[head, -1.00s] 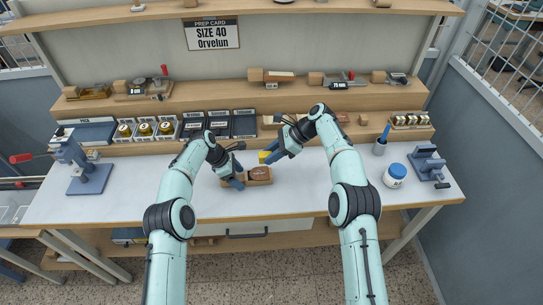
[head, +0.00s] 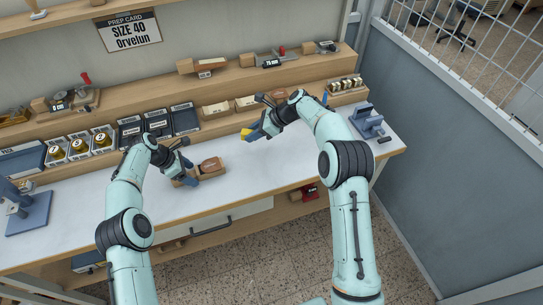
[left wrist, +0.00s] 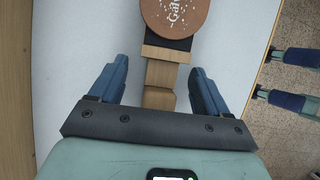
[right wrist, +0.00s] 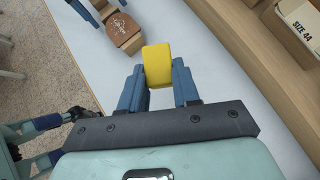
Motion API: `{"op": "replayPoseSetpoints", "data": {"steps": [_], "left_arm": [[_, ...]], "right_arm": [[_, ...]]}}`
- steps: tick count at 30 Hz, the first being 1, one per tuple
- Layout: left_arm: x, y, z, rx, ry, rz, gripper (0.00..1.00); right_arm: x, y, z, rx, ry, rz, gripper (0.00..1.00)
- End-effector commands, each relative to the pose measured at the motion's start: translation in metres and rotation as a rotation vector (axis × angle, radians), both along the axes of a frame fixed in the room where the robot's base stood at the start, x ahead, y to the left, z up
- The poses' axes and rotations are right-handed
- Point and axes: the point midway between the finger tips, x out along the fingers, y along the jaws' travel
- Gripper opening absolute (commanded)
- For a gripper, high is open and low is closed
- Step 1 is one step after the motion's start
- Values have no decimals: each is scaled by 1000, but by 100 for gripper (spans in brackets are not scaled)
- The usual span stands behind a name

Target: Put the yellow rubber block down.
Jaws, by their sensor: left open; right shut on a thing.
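The yellow rubber block (head: 246,132) is in my right gripper (head: 254,134), above the white bench top, to the right of and behind a wooden piece with a brown round face (head: 210,165). In the right wrist view, the yellow block (right wrist: 157,65) sits between both fingers (right wrist: 158,90). My left gripper (head: 186,180) is low over the bench at the left end of the wooden piece. In the left wrist view its fingers (left wrist: 158,88) are open on either side of the wooden handle (left wrist: 160,75), with gaps showing.
Card boxes (head: 216,110) and dark trays (head: 158,124) line the bench's back edge. A blue press-like tool (head: 367,122) stands at the right end. The white bench top (head: 290,150) is clear to the right of the wooden piece.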

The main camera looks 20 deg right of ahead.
Motion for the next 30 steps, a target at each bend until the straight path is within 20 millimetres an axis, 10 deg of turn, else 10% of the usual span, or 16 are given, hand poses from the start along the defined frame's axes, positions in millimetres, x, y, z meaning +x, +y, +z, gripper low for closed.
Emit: {"op": "replayPoseSetpoints", "data": {"steps": [9,30], "left_arm": [[0,0,0,0,0,0,77],[0,0,0,0,0,0,77]], "right_arm": [[-21,-78,-12,-15,18,-290,0],[-23,-83,-106,-17,21,-310,0]]}}
